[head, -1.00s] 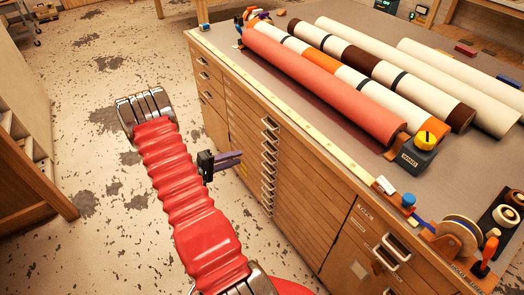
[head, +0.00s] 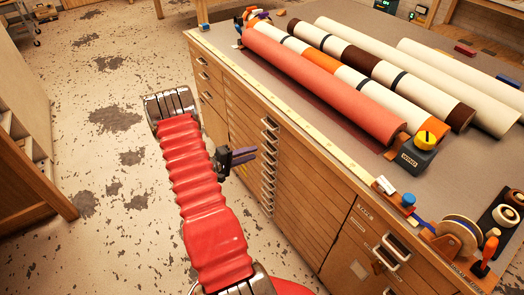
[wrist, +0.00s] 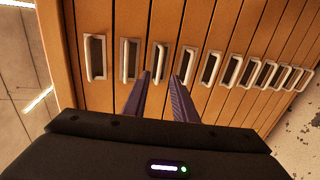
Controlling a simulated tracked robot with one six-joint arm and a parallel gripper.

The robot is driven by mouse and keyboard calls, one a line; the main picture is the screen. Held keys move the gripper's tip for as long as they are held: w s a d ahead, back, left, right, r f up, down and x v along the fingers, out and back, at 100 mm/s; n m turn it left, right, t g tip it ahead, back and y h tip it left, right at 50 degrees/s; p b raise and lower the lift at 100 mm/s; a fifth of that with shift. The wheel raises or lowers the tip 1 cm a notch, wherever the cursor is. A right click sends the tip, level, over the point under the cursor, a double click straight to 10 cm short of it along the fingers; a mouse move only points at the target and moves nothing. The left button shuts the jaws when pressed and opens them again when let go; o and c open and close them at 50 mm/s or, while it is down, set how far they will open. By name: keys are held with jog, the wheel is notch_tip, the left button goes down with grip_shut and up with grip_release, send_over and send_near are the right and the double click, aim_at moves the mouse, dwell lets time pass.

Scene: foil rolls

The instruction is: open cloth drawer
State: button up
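A wooden cabinet under the worktop has a stack of shallow drawers (head: 295,190) with pale bar handles (head: 269,160). All drawers in the stack look shut. I cannot tell which one is the cloth drawer. My gripper (head: 252,155) is in front of the stack, its purple fingers pointing at the handles. In the wrist view the gripper (wrist: 161,76) is open and empty, its two fingers apart. One handle (wrist: 159,64) shows just beyond the left fingertip and another handle (wrist: 189,66) beyond the right one. I see no contact with either.
Larger drawers flank the stack, one with a handle (head: 396,248) at the lower right. Fabric-like rolls, one of them coral (head: 322,86), lie on the worktop (head: 300,22). A yellow-topped grey block (head: 418,155) stands near its edge.

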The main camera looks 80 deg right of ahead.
jog(key=x, duration=0.6)
jog(key=shift+s+d, duration=0.15)
jog(key=c, duration=0.6)
jog(key=shift+f, duration=0.1)
grip_shut()
jog(key=shift+f, duration=0.1)
dwell(0.5)
